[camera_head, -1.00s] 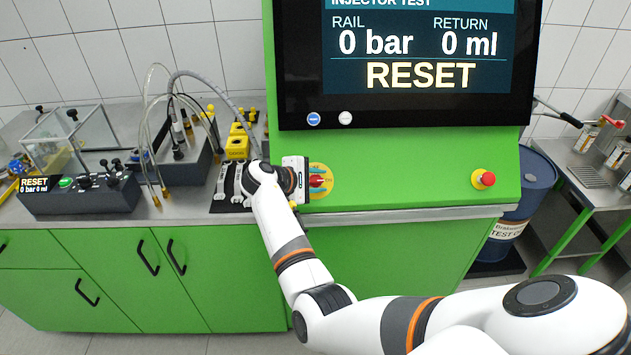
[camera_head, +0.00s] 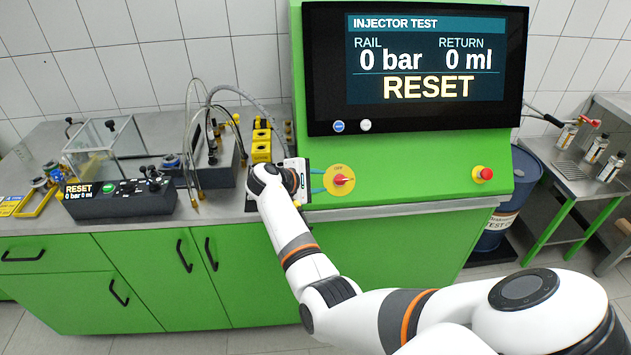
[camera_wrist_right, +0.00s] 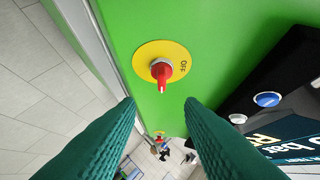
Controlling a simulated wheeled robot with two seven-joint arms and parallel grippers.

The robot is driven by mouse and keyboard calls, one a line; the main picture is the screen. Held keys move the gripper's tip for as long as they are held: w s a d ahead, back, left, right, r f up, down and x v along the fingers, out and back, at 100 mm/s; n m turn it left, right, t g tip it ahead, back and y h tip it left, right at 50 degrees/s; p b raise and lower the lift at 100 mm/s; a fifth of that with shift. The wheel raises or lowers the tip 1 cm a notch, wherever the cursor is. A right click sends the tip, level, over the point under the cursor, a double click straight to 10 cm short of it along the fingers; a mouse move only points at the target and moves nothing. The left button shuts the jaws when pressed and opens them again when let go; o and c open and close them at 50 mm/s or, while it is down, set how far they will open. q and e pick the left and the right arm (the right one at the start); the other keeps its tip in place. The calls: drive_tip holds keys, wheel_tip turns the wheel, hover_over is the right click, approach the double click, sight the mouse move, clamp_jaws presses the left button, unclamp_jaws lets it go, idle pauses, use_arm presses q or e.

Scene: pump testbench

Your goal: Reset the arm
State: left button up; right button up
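My right gripper (camera_head: 318,182) is open and empty, its two teal fingers apart, just left of the red rotary switch (camera_head: 341,181) on its round yellow plate. In the right wrist view, the fingers reach in from the bottom with a wide gap between the fingertips (camera_wrist_right: 160,104). The red switch (camera_wrist_right: 161,70) lies beyond them, clear of both fingers, beside the word OFF. The screen (camera_head: 428,75) reads RESET, 0 bar and 0 ml. My left gripper is not in view.
A red emergency button (camera_head: 484,174) sits on the green cabinet's right side. Hoses, a yellow block (camera_head: 261,146) and a black control box (camera_head: 119,200) stand on the left bench. A blue drum (camera_head: 520,185) stands at right.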

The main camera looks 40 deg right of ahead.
drive_tip(key=shift+d, duration=0.15)
drive_tip(key=s+a+f+n+t+y+b, duration=0.1)
drive_tip(key=s+a+f+y+b, duration=0.15)
drive_tip(key=f, duration=0.95)
drive_tip(key=s+a+f+n+t+y+b, duration=0.1)
drive_tip(key=s+a+f, duration=0.25)
drive_tip(key=f, duration=0.85)
drive_tip(key=s+a+f+m+y+b, duration=0.1)
drive_tip(key=s+a+f+y, duration=0.15)
drive_tip(key=s+f, duration=0.4)
drive_tip(key=s+a+f+y, duration=0.1)
drive_tip(key=s+a+f, duration=0.25)
drive_tip(key=f, duration=0.55)
drive_tip(key=s+a+f+m+y+b, duration=0.1)
drive_tip(key=s+f, duration=0.5)
drive_tip(key=s, duration=0.6)
drive_tip(key=s+a+f+m+g+y+b, duration=0.1)
drive_tip(key=s+a+f+m+y+b, duration=0.1)
drive_tip(key=s, duration=1)
drive_tip(key=s+a+f+m+g+y+b, duration=0.1)
drive_tip(key=s+a+f+m, duration=0.2)
drive_tip(key=s+f, duration=0.6)
drive_tip(key=s+a, duration=0.1)
drive_tip(key=s, duration=0.2)
drive_tip(key=shift+s+a+f+y, duration=0.15)
drive_tip(key=shift+f+y, duration=0.15)
drive_tip(key=shift+y, duration=0.1)
